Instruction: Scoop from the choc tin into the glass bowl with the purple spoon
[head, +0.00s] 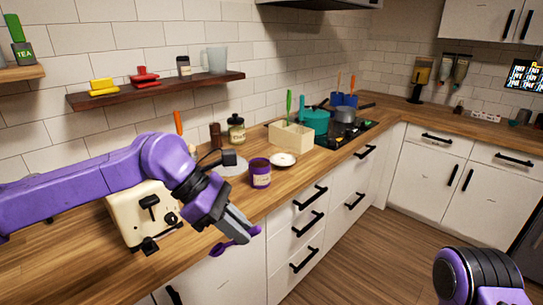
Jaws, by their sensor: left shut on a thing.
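The purple spoon (221,248) is in the fingers of my left gripper (243,228), which is shut on it just in front of the counter edge. The spoon shows on both sides of the fingertips. A purple tin with a pale label, likely the choc tin (260,175), stands upright on the counter behind the gripper, apart from it. Its label is too small to read. I cannot make out a glass bowl for sure. Part of my right arm shows at the bottom right, but its gripper fingers are out of view.
A cream toaster (142,213) stands under my left arm. A white saucer (283,159) and a wooden box (291,137) are right of the tin. A lidded jar (236,131) stands behind a grey round plate (234,166). Drawer handles jut out below the counter edge.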

